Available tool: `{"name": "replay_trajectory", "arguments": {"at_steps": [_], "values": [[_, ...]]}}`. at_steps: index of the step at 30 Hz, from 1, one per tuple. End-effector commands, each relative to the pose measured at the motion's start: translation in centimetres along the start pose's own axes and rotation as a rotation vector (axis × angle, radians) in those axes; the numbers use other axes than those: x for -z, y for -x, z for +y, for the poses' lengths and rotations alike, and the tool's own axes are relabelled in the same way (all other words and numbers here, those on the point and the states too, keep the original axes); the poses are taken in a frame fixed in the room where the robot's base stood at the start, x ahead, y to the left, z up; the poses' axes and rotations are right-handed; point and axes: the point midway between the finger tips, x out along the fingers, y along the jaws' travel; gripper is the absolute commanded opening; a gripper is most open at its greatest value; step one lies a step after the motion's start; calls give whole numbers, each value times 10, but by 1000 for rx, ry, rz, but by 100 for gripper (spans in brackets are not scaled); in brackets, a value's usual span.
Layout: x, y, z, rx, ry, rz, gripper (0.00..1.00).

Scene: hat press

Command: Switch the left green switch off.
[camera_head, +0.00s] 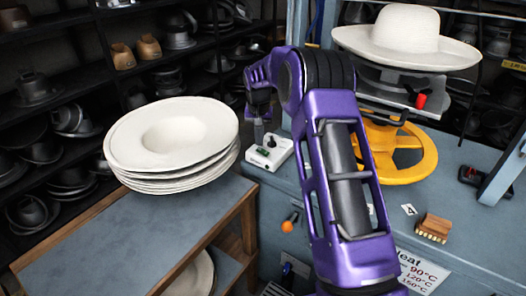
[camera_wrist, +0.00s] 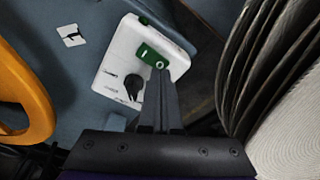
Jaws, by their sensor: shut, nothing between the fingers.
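A white switch box (camera_head: 270,152) sits on the blue-grey bench behind and right of the hat stack. In the wrist view the box (camera_wrist: 112,72) carries a black knob (camera_wrist: 133,87) and a green switch part (camera_wrist: 150,54) with a pale round mark. More green shows at the box's far edge. I cannot tell whether the switch is on or off. My gripper (camera_head: 258,136) is above the box, pointing down. In the wrist view its shut, empty fingers (camera_wrist: 161,72) overlap the box beside the green part; I cannot tell whether they touch it.
A stack of white hats (camera_head: 190,182) stands close by on a wooden-framed table. A yellow wheel (camera_head: 412,172) is under the press, which bears a white hat (camera_head: 405,38). A brush (camera_head: 434,227) lies on the bench. An orange-knobbed lever (camera_head: 287,226) sticks out at the bench front.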

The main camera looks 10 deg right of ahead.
Motion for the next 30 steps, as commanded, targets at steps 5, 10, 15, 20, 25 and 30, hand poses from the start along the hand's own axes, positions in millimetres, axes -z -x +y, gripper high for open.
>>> {"name": "replay_trajectory", "arguments": {"at_steps": [5,10,15,20,25,30], "values": [[0,-1,0,0,0,0,0],[-1,-4,0,0,0,0,0],[-1,-6,0,0,0,0,0],[-1,-9,0,0,0,0,0],[-2,-11,0,0,0,0,0],[-2,-14,0,0,0,-1,0]]}}
